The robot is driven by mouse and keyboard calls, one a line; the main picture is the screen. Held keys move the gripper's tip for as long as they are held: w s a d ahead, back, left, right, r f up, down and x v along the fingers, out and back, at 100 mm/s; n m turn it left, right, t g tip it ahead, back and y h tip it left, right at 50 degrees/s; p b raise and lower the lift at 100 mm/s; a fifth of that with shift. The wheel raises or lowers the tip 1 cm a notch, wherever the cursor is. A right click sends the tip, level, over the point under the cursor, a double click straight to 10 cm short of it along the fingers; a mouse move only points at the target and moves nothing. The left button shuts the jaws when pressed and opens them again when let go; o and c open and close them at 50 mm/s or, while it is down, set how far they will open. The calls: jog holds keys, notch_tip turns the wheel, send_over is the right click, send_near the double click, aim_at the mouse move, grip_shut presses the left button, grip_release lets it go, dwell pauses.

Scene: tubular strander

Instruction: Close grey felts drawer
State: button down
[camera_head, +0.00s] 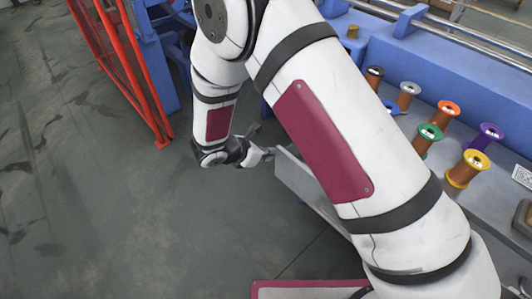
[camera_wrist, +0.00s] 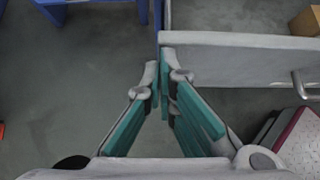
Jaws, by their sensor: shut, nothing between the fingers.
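The grey drawer (camera_wrist: 240,45) stands pulled out. Its front panel runs across the upper right of the wrist view, with a metal handle (camera_wrist: 302,88) at the right edge. Part of the drawer (camera_head: 305,184) also shows in the head view below the bench, the rest hidden behind my arm. My gripper (camera_wrist: 165,72) is shut and empty, its teal-padded fingers together. The fingertips are at the left end of the front panel; I cannot tell whether they touch it. In the head view my gripper (camera_head: 268,154) is beside the drawer's far end.
Several coloured wire spools (camera_head: 463,170) stand on the grey bench top at the right. A brown box (camera_wrist: 306,20) shows at the wrist view's top right. An orange-red metal frame (camera_head: 125,75) stands at the upper left. The floor (camera_head: 100,220) at the left is clear.

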jog(key=w+d+b, duration=0.3)
jog(key=w+d, duration=0.8)
jog(key=d, duration=0.1)
jog(key=shift+w+d+b, duration=0.15)
jog(key=shift+w+b, duration=0.15)
jog(key=shift+b, duration=0.1)
